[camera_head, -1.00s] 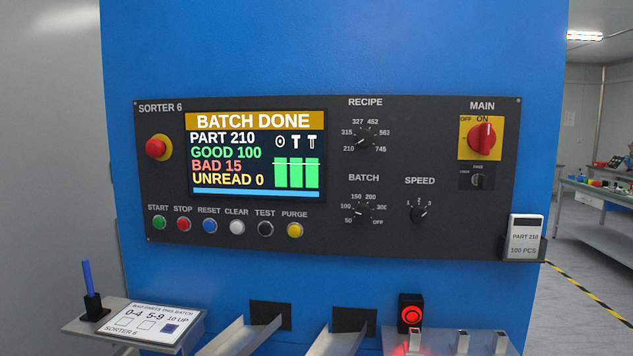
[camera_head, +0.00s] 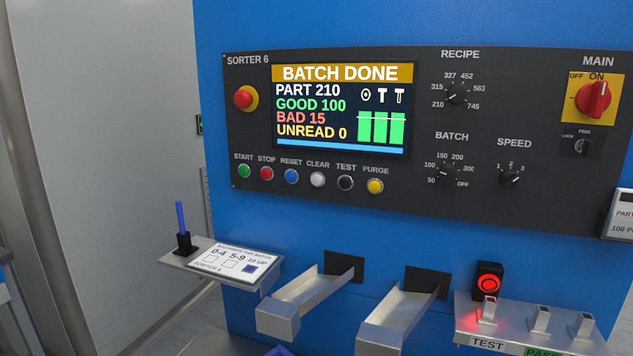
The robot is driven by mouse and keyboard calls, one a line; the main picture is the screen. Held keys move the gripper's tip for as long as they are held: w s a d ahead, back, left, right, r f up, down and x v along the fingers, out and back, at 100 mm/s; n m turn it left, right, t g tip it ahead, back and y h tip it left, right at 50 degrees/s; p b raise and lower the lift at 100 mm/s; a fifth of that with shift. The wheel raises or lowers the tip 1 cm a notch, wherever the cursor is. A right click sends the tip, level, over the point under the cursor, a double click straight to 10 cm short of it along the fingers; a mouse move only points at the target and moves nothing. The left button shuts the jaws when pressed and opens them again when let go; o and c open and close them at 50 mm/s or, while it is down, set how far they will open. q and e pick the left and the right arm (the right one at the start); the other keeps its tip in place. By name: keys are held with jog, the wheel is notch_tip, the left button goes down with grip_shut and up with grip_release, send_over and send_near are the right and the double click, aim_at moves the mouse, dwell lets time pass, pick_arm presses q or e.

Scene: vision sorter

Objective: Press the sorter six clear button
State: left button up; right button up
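The white CLEAR button (camera_head: 317,180) sits in the row of buttons under the screen on the black SORTER 6 panel (camera_head: 420,190). The blue RESET button (camera_head: 291,176) is to its left and the black TEST button (camera_head: 345,183) to its right. The screen (camera_head: 340,107) reads BATCH DONE, PART 210, GOOD 100, BAD 15, UNREAD 0. Neither of my grippers shows in the head view.
A red emergency stop (camera_head: 244,98) is left of the screen. Below the panel, two metal chutes (camera_head: 305,297) stick out, with a shelf holding a card (camera_head: 236,261) and blue pen (camera_head: 181,218) at left. A red-lit sensor (camera_head: 488,284) stands at right.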

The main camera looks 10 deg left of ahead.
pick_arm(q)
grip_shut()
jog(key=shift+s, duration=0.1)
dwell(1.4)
